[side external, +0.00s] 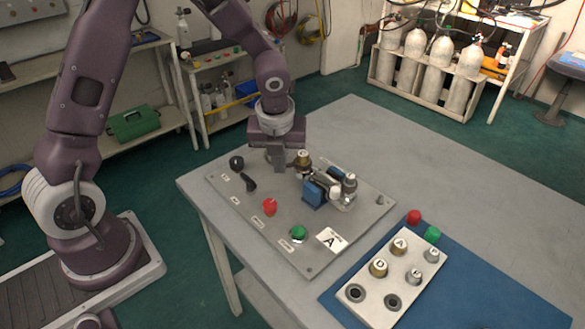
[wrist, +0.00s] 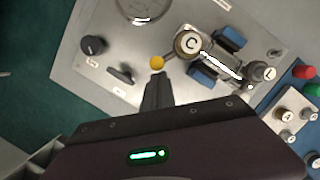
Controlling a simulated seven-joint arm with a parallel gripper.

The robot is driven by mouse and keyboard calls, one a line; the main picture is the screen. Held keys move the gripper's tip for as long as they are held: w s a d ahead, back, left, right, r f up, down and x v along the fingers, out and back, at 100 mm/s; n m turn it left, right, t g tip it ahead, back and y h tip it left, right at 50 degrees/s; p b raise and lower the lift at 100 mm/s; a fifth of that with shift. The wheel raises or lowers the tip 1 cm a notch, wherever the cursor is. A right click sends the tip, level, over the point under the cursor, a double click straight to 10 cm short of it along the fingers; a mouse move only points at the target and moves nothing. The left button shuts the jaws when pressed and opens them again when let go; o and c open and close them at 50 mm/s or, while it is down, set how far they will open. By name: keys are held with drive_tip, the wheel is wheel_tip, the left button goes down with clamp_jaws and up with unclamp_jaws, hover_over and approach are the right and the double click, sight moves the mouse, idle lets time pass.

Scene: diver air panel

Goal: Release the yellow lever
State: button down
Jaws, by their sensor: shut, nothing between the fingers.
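The yellow lever shows in the wrist view as a round yellow ball (wrist: 157,62) on a short rod beside the brass knob marked C (wrist: 187,43). In the side view the lever is hidden behind my gripper (side external: 280,167). My gripper is shut and empty, pointing down over the grey panel (side external: 225,187). In the wrist view the closed fingertips of my gripper (wrist: 157,78) lie just below the yellow ball in the picture. I cannot tell whether they touch it. The brass knob (side external: 303,158) stands to the right of the fingers in the side view.
Blue blocks (side external: 314,193) and a metal fitting (side external: 349,184) stand right of the fingers. A black knob (side external: 236,162), black switch (side external: 249,182), red knob (side external: 270,207) and green button (side external: 298,232) sit on the panel. A block with several fittings (side external: 371,308) lies on a blue mat (side external: 480,290).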

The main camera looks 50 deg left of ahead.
drive_tip(key=m, duration=0.1)
drive_tip(key=a+m, duration=0.1)
drive_tip(key=m, duration=0.1)
drive_tip(key=a+m+h, duration=0.1)
drive_tip(key=shift+w+a+t, duration=0.2)
drive_tip(key=shift+w+t, duration=0.1)
drive_tip(key=shift+w+d, duration=0.4)
drive_tip(key=shift+d, duration=0.3)
drive_tip(key=s+d+r, duration=0.2)
drive_tip(key=s+r, duration=0.4)
drive_tip(key=r, duration=0.3)
drive_tip(key=shift+d+r, duration=0.35)
drive_tip(key=shift+r, duration=0.05)
